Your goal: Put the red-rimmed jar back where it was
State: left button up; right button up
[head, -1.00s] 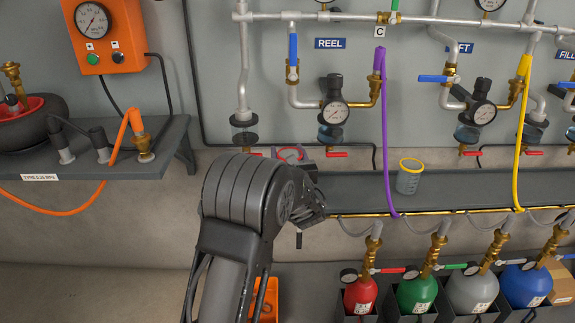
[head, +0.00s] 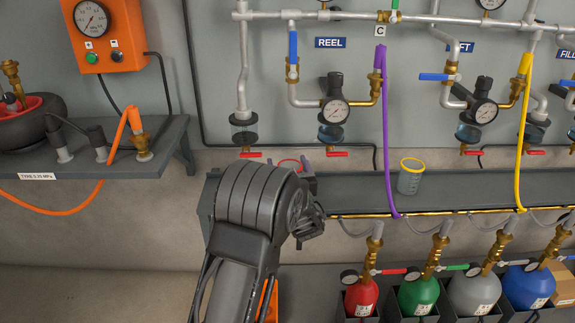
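The red-rimmed jar shows only as part of its red rim (head: 290,162) above my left wrist, at the left part of the grey shelf (head: 350,190). Its body is hidden behind my arm. My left gripper (head: 306,166) is mostly hidden behind my own wrist. A small grey part of it shows close to the right of the red rim. Whether its fingers are closed on the jar cannot be seen. My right gripper is not in view.
A yellow-rimmed clear jar (head: 410,178) stands on the shelf to the right. A purple hose (head: 386,140) and a yellow hose (head: 520,140) hang across the shelf front. Bowls with red levers hang above. Gas bottles, including a red one (head: 361,297), stand below.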

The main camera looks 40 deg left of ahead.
pick_arm(q)
jog(key=shift+r, duration=0.25)
jog(key=p+v, duration=0.2)
jog(key=v, duration=1)
jog(key=shift+p, duration=0.35)
jog(key=shift+d, duration=0.1)
